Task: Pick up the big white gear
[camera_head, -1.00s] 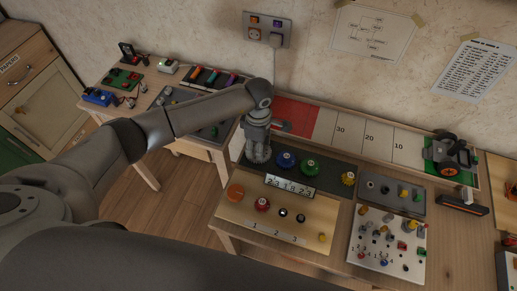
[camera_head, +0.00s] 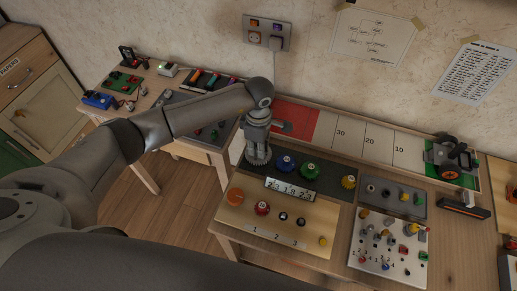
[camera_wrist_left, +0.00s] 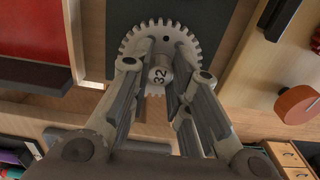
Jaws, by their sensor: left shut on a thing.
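The big white gear (camera_wrist_left: 131,45) shows in the left wrist view as a pale toothed wheel with a hub marked 32. My left gripper (camera_wrist_left: 160,76) is shut on that hub, with one finger on each side. In the head view the left gripper (camera_head: 258,146) points down at the left end of a dark mat (camera_head: 325,179), and the gear's toothed rim (camera_head: 258,162) shows just under its fingers. I cannot tell whether the gear is clear of the mat. My right gripper is not in view.
Blue (camera_head: 285,162), green (camera_head: 309,170) and yellow (camera_head: 348,181) gears stand on the mat right of my gripper. A number strip (camera_head: 290,189) and a wooden board (camera_head: 275,226) with an orange disc (camera_head: 236,195) lie in front. A pegged panel (camera_head: 389,246) is at right.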

